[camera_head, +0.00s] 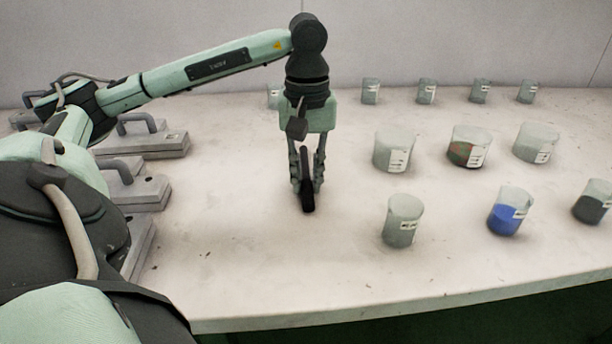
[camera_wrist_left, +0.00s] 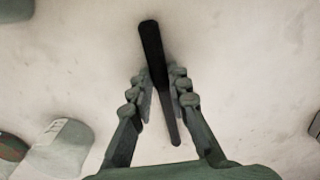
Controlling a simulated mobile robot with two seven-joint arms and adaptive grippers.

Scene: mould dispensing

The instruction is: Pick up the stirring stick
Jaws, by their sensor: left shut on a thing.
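The stirring stick (camera_head: 307,192) is dark and slim, near the middle of the table in the head view. My left gripper (camera_head: 305,178) points down and is shut on it. In the left wrist view the stick (camera_wrist_left: 154,55) runs lengthwise between the fingers (camera_wrist_left: 160,88), its thick black end beyond the fingertips and its thinner grey end towards the palm. I cannot tell whether the stick still touches the table. My right gripper is not in view.
Several beakers stand on the right, including an empty one (camera_head: 402,222), one with blue contents (camera_head: 505,220) and one with reddish-green contents (camera_head: 464,152). Grey moulds with handles (camera_head: 140,190) line the table's left side. The table (camera_head: 290,270) is bare in front of the stick.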

